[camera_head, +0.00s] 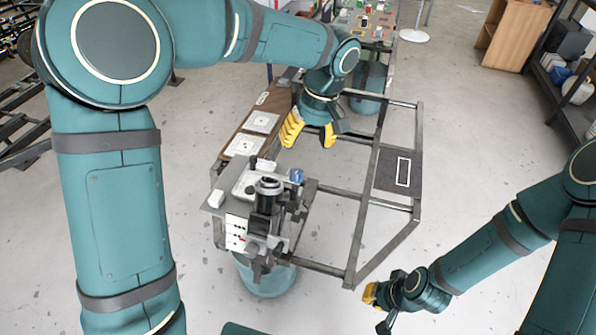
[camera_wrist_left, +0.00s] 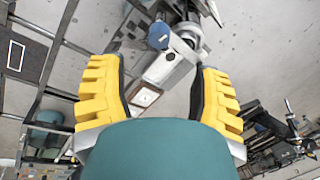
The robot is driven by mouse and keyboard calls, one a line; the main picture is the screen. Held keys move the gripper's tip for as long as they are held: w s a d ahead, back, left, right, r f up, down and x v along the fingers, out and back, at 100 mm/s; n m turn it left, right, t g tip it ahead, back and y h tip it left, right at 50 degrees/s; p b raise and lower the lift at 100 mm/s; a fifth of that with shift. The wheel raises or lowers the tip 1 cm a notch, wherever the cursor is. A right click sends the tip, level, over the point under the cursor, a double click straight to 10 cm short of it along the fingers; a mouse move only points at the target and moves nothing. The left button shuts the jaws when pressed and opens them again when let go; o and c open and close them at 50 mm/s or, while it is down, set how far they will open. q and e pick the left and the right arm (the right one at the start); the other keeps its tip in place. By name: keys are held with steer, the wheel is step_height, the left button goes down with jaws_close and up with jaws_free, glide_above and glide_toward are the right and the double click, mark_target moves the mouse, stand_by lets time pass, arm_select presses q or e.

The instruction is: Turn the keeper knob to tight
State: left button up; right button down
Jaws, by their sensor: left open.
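A blue knob (camera_head: 296,175) sits at the back right of the spring suspension fixture (camera_head: 267,200), beside its dark upright cylinder. I take it for the keeper knob, but cannot read its setting. It also shows as a blue round knob in the left wrist view (camera_wrist_left: 158,36), ahead of the fingertips. My left gripper (camera_head: 309,137) is open and empty, above and behind the fixture, apart from the knob. Its yellow fingers also show spread in the left wrist view (camera_wrist_left: 162,85). My right gripper (camera_head: 375,297) is low at the right of the fixture; its finger opening is unclear.
The fixture stands at the near left corner of a grey metal frame (camera_head: 363,220). A brown board with white square plates (camera_head: 262,122) runs along the frame's left side. A dark panel (camera_head: 392,170) is on its right.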

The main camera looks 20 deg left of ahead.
mark_target(298, 171)
arm_select(q)
steer(key=b+x, duration=0.1)
steer(key=x, duration=0.9)
steer(key=shift+a+b, duration=0.1)
steer(key=shift+b, duration=0.3)
jaws_close()
